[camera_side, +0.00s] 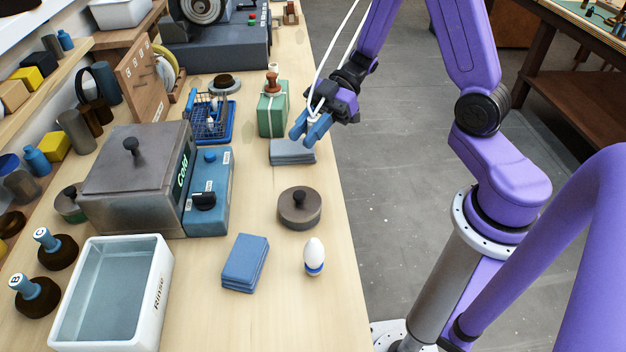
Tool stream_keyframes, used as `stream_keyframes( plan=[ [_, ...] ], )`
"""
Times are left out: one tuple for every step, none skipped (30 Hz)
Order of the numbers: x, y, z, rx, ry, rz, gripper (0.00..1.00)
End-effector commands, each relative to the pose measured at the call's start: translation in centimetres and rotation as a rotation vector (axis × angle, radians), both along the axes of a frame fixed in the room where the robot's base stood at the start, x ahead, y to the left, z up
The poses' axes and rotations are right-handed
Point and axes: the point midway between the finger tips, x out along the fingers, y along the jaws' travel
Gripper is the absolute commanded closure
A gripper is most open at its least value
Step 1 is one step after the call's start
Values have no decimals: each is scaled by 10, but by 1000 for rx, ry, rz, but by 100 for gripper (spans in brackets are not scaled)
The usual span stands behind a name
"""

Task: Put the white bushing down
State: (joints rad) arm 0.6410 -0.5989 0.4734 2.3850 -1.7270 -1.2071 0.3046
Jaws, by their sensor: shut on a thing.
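My gripper (311,128) has blue fingers and is above the right edge of the wooden bench, over the folded grey cloths (292,152). It is shut on a small white piece, the white bushing (314,120), which shows only in part between the fingers. The fingers hide most of its shape. It is held above the bench, beside the green block (271,116) with a white strap and a brown knob on top.
A blue wire basket (210,118) stands left of the green block. Nearer are a grey lidded disc (299,208), folded blue cloths (245,263), a white egg-shaped thing (313,252), a "Cold" box (135,175) and a "Rinse" tub (160,290). Bare bench lies between them.

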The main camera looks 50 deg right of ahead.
Motion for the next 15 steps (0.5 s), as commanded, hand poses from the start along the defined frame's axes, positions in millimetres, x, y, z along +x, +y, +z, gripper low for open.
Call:
stream_keyframes(
  plan=[
    [-1,0,-10,1,8,-1,100],
    [-1,0,-14,1,6,0,100],
    [-1,0,-19,1,5,0,100],
    [0,0,-23,1,5,0,100],
    [0,0,-26,1,4,0,100],
    [0,0,-29,0,3,-1,100],
    [0,0,-32,0,3,-1,100],
    [0,0,-33,0,2,-1,100],
    [0,0,-36,0,1,0,100],
    [0,0,-38,0,2,-1,100],
    [0,0,-41,0,2,-1,100],
    [0,0,-45,0,2,-1,100],
    [0,0,-49,0,4,-2,100],
    [0,0,-53,0,3,-2,100],
    [0,0,-58,0,4,-3,100]
  ],
)
